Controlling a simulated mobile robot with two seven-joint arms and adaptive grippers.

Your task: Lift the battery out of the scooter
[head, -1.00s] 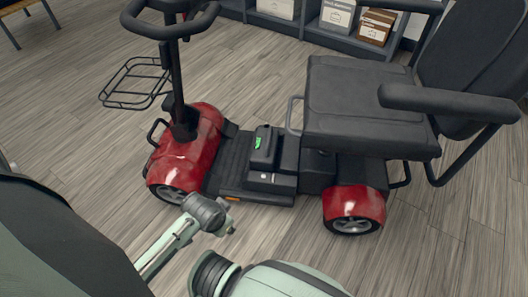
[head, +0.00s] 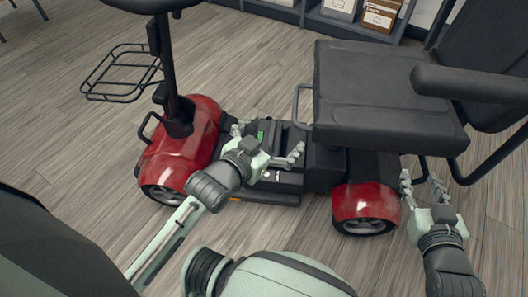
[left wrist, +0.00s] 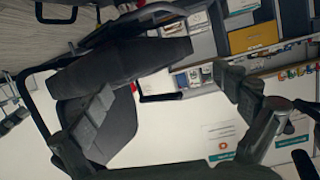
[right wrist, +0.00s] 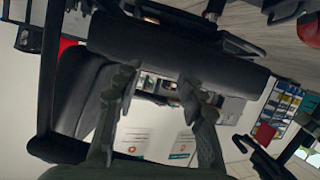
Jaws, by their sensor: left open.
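The red and black scooter (head: 178,152) stands across the head view, its front to the left. Its battery (head: 264,127), black with a green indicator, sits on the scooter's deck in front of the seat (head: 375,88). My left gripper (head: 268,140) is open over the battery area, its fingers spread to either side, and it hides much of the battery. I cannot tell whether it touches it. My right gripper (head: 421,179) is open and empty, beside the scooter's red rear cover (head: 364,203). The battery cannot be made out in either wrist view.
The handlebar column (head: 170,75) and wire basket (head: 122,72) stand left of my left gripper. The armrest (head: 470,84) overhangs at the right. Shelves with boxes (head: 381,14) stand at the back. The wooden floor in front of the rear wheel is clear.

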